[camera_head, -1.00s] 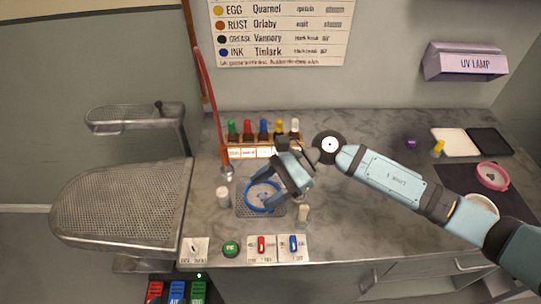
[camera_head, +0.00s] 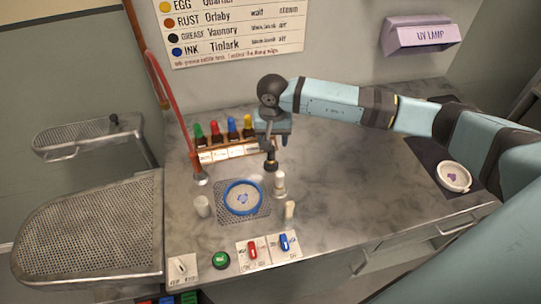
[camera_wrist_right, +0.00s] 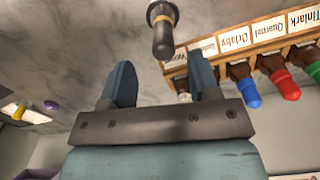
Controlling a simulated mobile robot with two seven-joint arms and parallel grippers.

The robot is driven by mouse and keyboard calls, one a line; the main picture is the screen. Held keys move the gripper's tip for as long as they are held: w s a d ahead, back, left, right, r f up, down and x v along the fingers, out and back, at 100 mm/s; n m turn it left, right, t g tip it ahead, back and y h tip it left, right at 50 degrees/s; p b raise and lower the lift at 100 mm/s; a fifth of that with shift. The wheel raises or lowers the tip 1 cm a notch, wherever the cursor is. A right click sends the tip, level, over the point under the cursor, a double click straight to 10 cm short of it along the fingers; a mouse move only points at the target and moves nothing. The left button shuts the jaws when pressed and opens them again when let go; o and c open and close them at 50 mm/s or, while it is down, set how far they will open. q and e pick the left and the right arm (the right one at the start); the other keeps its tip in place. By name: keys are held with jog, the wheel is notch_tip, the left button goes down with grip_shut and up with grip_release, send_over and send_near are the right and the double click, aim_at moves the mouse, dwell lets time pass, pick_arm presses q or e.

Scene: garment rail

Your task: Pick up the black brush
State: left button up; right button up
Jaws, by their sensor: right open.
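The black brush (camera_head: 270,161) appears to be the small dark upright piece on the counter, behind and right of the blue-rimmed dish. In the right wrist view a dark rounded piece with a brown band and a metal end (camera_wrist_right: 162,32) looks like the same thing. It lies beyond my fingertips, in line with the gap and apart from them. My right gripper (camera_head: 271,140) is open and empty, close above it in the head view; its two blue-grey fingers (camera_wrist_right: 162,82) are spread in the wrist view. My left gripper is out of view.
A bottle rack (camera_head: 228,152) stands just behind and left of the gripper. The blue-rimmed dish (camera_head: 243,212) sits on a mesh mat, with small pale pieces (camera_head: 279,184) nearby. A red hose (camera_head: 174,104) rises at left.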

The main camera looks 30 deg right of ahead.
aim_at(271, 153)
jog(key=shift+a+f+p, duration=0.15)
jog(key=shift+f+p, duration=0.25)
jog(key=shift+f, duration=1.1)
jog(key=shift+a+f+p, duration=0.1)
jog(key=shift+f+p, duration=0.3)
jog(key=shift+f, duration=1.1)
jog(key=c, duration=1)
